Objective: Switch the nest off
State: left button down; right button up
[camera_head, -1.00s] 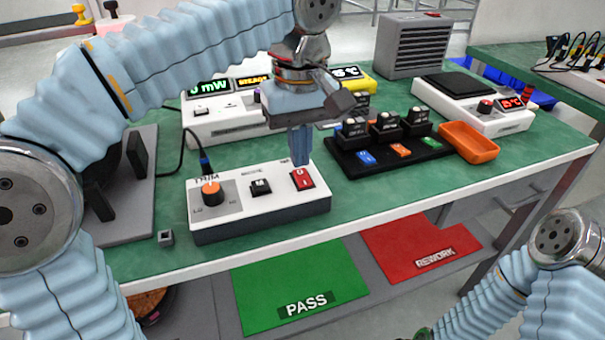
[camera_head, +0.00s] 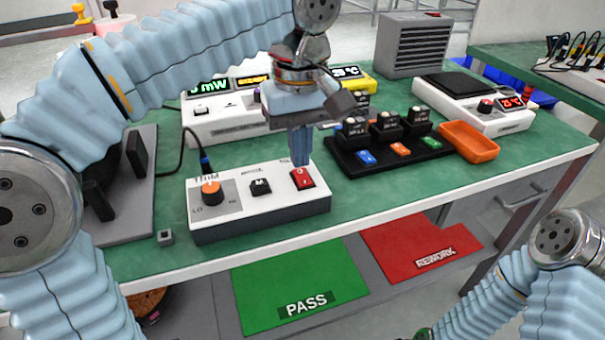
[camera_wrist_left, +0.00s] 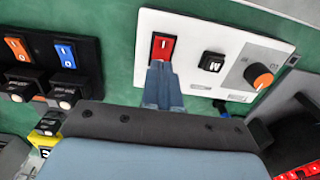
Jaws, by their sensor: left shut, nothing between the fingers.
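The white control box (camera_head: 262,217) sits at the front of the green bench, with an orange-capped knob (camera_head: 211,191), a black M button (camera_head: 260,187) and a red rocker switch (camera_head: 303,179). My left gripper (camera_head: 301,163) points down with its fingers shut and empty. Its tips are at the far edge of the red switch, and I cannot tell whether they touch it. In the left wrist view, the shut fingertips (camera_wrist_left: 161,66) overlap the lower part of the red switch (camera_wrist_left: 162,46). My right gripper is out of view; only its arm shows at the lower right.
A black tray (camera_head: 385,158) with several modules and coloured switches stands right of the box. An orange bin (camera_head: 469,143) lies beyond it. A white meter (camera_head: 222,127) stands behind. A green PASS mat (camera_head: 298,285) and red REWORK mat (camera_head: 421,246) lie below the front edge.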

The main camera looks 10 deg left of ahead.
pick_arm(q)
jog(key=shift+f+b, duration=0.55)
jog(key=shift+f, duration=0.35)
jog(key=shift+r, duration=0.1)
notch_tip(320, 180, up, 5)
jog(key=p, duration=0.5)
jog(key=shift+r, duration=1)
